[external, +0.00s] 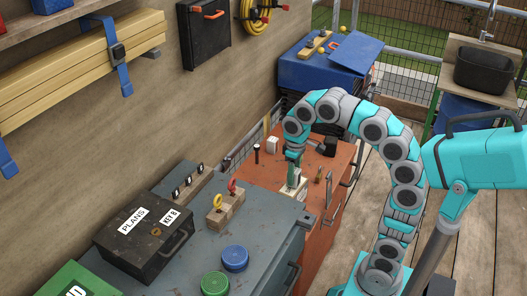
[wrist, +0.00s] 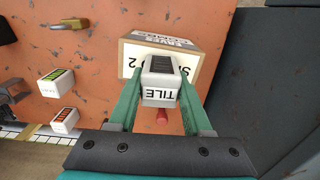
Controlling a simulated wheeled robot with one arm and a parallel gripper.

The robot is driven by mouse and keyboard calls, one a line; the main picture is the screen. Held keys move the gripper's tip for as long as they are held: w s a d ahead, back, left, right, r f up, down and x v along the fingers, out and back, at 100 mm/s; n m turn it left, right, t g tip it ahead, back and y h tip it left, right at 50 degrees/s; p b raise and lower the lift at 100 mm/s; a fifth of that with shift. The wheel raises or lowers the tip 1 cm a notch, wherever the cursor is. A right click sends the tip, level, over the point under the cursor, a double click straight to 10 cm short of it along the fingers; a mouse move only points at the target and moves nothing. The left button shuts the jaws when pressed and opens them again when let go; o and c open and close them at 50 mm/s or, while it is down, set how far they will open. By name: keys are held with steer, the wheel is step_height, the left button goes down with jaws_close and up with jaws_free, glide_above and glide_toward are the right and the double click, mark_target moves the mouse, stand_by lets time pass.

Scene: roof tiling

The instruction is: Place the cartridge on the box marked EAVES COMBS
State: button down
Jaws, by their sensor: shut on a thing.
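My gripper (wrist: 160,82) is shut on a pale grey cartridge (wrist: 161,95) with a dark slotted top and the word TILE on its end, upside down in the wrist view. A small cardboard box (wrist: 205,62) lies directly beyond and under the cartridge. Its white label is upside down and seems to read EAVES COMBS; the cartridge hides part of its side marking. I cannot tell whether the cartridge touches the box. In the external view my gripper (external: 294,166) points down over the pale box (external: 291,189) on the orange cabinet top; the cartridge is mostly hidden there.
A grey-blue cabinet (external: 255,210) adjoins, with a black PLANS box (external: 145,235) and two round tins (external: 235,258).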

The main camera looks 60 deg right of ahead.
steer(key=shift+c, duration=1.7)
jaws_free()
steer(key=shift+f, duration=0.1)
steer(key=shift+r, duration=3.9)
